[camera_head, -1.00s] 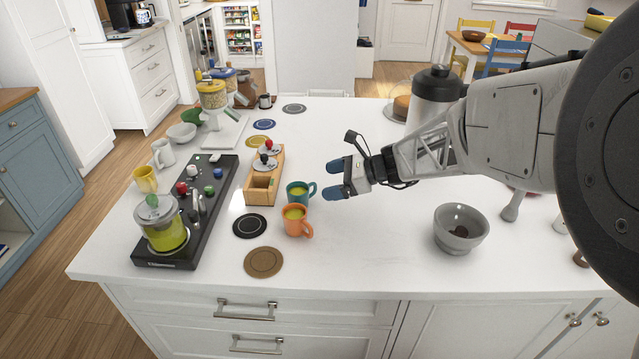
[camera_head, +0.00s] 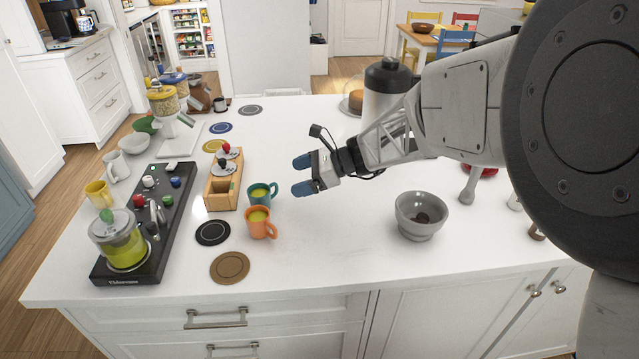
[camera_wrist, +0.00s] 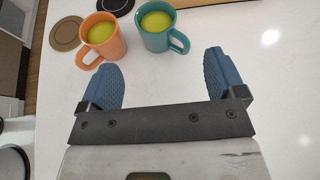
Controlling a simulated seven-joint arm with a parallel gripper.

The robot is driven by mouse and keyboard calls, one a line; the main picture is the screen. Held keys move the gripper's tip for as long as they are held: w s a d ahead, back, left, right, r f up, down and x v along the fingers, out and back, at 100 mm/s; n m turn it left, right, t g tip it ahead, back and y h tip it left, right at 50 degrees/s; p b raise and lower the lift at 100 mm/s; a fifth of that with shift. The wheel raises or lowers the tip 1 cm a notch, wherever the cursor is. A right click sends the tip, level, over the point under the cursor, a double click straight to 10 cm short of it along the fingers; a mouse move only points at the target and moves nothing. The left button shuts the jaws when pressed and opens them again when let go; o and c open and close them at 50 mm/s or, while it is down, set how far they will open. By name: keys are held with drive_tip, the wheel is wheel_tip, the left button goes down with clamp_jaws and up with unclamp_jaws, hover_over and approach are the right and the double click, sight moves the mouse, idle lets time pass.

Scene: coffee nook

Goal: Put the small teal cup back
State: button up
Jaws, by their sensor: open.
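The small teal cup (camera_head: 259,194) stands upright on the white counter and holds yellow-green liquid. Its handle points toward my gripper. It also shows in the wrist view (camera_wrist: 153,40), just beyond the fingertips. My gripper (camera_head: 301,175) is open and empty, a little to the right of the teal cup and apart from it. In the wrist view my gripper (camera_wrist: 170,62) has its blue fingers spread wide. An orange cup (camera_head: 259,227) with similar liquid stands close in front of the teal cup, and it shows left of it in the wrist view (camera_wrist: 104,44).
Round coasters lie on the counter: black (camera_head: 212,232), brown (camera_head: 229,267), yellow (camera_head: 215,146), blue (camera_head: 220,128) and grey (camera_head: 250,110). A wooden holder (camera_head: 211,200) stands left of the teal cup. A black machine base (camera_head: 130,267) is farther left. A grey bowl (camera_head: 420,228) is at right.

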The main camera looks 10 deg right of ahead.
drive_tip(key=s+d+r+n+h, duration=0.3)
drive_tip(key=s+d+n+h, duration=0.1)
drive_tip(key=s, duration=0.7)
drive_tip(key=s+d+r+n+h, duration=0.4)
drive_tip(key=s+n, duration=0.4)
drive_tip(key=s, duration=0.3)
drive_tip(key=s+d+r+n+t+h, duration=0.1)
drive_tip(key=s+d+r+n+h, duration=0.3)
drive_tip(key=s+d, duration=0.4)
drive_tip(key=s+n+h, duration=0.1)
drive_tip(key=s, duration=0.2)
drive_tip(key=shift+s+n, duration=0.15)
drive_tip(key=shift+n, duration=0.25)
drive_tip(key=shift+d+r, duration=0.1)
